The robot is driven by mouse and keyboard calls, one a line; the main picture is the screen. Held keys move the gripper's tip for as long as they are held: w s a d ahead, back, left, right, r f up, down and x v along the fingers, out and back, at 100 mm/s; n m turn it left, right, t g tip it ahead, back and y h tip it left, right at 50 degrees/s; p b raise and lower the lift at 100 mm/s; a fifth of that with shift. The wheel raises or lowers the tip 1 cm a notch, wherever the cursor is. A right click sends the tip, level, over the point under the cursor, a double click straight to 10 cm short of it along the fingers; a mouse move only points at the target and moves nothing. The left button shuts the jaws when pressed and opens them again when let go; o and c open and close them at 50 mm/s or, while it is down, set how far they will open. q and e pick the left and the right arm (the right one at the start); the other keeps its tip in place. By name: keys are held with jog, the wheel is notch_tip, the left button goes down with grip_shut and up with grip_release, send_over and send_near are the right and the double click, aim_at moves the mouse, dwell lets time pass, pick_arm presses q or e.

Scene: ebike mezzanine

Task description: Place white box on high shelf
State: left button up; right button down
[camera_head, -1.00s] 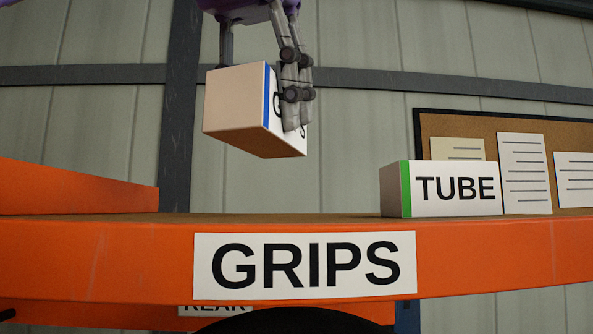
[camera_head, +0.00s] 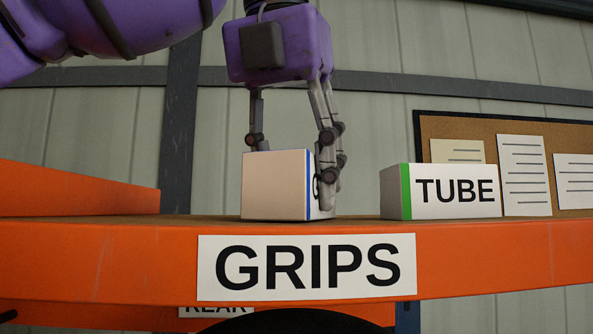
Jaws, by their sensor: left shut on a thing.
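The white box (camera_head: 275,185), with a blue stripe and a partly hidden printed label on its right side, stands upright at the shelf surface. Its lower edge meets the top of the orange shelf (camera_head: 120,255), which carries a "GRIPS" sign (camera_head: 306,267). My left gripper (camera_head: 293,170) comes down from above and is shut on the box, one finger behind it and the others over its labelled face. Whether the box's full weight rests on the shelf I cannot tell. My right gripper is not in view.
A white box marked "TUBE" (camera_head: 450,190) with a green stripe stands on the shelf to the right, with a gap between. A corkboard (camera_head: 520,128) with papers hangs behind. The shelf to the left of the white box shows free room. An orange beam (camera_head: 75,190) rises at far left.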

pick_arm(q)
jog(key=o, duration=1.4)
jog(key=v, duration=0.7)
jog(key=shift+s+r, duration=0.1)
jog(key=shift+r, duration=0.2)
